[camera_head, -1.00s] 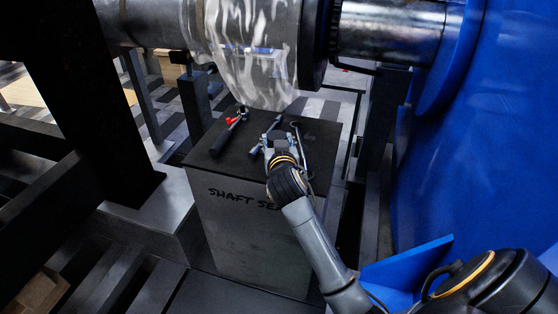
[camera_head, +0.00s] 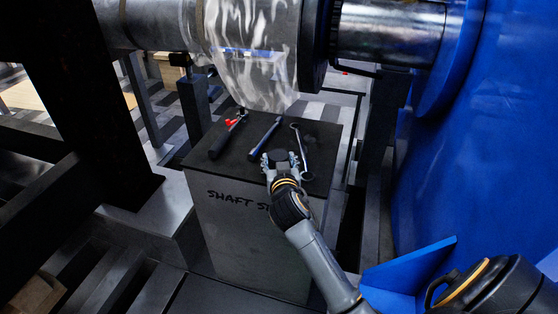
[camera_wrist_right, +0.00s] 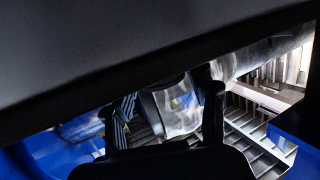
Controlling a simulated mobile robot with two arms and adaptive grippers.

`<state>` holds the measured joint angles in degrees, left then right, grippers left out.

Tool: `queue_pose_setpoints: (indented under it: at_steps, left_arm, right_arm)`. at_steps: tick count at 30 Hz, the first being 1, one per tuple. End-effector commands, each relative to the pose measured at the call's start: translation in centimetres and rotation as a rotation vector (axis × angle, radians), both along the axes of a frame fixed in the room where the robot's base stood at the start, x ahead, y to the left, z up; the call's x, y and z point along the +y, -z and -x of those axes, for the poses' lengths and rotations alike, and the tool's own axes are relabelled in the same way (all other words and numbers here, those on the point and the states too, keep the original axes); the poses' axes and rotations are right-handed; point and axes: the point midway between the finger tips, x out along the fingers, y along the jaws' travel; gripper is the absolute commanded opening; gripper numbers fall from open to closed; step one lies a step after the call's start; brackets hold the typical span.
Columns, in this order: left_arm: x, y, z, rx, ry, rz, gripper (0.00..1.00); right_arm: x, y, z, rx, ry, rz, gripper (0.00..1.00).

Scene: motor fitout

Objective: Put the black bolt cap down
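The black bolt cap (camera_head: 278,156) is a small dark round piece between the fingertips of my right gripper (camera_head: 279,160). The fingers stand wide, one on each side of it, and appear to hold it. They are over the near part of the dark box top. Whether the cap touches the top cannot be told. In the right wrist view my gripper fingers (camera_wrist_right: 167,110) stand apart, and a large dark shape fills the bottom middle. My left gripper is not in view.
The dark-topped box (camera_head: 235,215) carries a ring spanner (camera_head: 302,147) close right of the gripper, a blue-and-black tool (camera_head: 265,136) and a red-and-black tool (camera_head: 228,136). A plastic-wrapped shaft (camera_head: 255,50) hangs behind. The box top's front left is clear.

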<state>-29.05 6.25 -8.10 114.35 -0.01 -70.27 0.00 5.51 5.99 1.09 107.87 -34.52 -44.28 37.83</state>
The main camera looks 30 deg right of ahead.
Motion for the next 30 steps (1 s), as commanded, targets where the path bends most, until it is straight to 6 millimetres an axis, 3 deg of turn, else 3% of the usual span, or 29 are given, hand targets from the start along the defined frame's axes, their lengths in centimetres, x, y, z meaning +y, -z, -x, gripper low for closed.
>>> queue_pose_setpoints:
  at_steps: [14, 21, 30]
  left_arm:
    - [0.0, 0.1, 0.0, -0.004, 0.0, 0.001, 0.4]
    - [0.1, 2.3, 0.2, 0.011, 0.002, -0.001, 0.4]
    - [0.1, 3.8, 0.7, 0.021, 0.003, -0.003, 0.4]
  right_arm:
    - [0.2, -0.2, 0.3, 0.001, -0.001, -0.001, 0.74]
    - [2.3, -1.1, 4.4, 0.003, -0.001, -0.005, 0.74]
    - [4.7, -2.2, 9.3, 0.002, -0.001, -0.003, 0.74]
